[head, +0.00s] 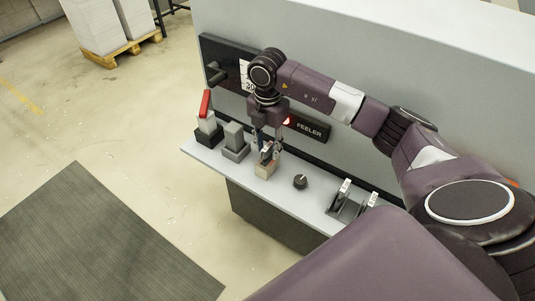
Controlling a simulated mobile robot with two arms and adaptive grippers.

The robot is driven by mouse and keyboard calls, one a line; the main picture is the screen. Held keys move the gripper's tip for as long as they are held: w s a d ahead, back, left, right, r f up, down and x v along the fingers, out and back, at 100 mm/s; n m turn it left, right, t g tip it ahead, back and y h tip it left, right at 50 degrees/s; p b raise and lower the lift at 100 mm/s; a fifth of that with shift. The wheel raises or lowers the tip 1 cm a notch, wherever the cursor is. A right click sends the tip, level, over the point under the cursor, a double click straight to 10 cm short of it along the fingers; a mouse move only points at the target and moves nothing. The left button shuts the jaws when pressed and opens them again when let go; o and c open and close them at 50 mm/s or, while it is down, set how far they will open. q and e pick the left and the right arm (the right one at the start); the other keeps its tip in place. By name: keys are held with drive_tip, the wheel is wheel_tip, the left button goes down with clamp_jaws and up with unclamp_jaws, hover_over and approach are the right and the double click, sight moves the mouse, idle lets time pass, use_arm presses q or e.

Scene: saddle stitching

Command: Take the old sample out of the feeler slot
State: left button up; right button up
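My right gripper (267,147) points down at a small tan block (264,171) on the grey shelf, left of the middle. Its fingertips are at the top of the block, around a small dark and pale piece that is too small to make out. I cannot tell whether the fingers are closed on it. The sample and the slot opening cannot be told apart here. A dark panel labelled FEELER (309,130) is on the wall behind the gripper, with a red light partly hidden by my arm. My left gripper is not in view.
On the shelf (318,212), a red-handled lever (206,104) and a grey block (234,140) stand left of the gripper. A black knob (300,181) and a metal bracket (343,196) are to the right. A dark mat (95,240) lies on the floor.

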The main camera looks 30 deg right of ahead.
drive_tip(key=shift+s, duration=0.1)
drive_tip(key=c, duration=0.7)
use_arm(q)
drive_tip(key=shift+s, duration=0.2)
use_arm(e)
clamp_jaws()
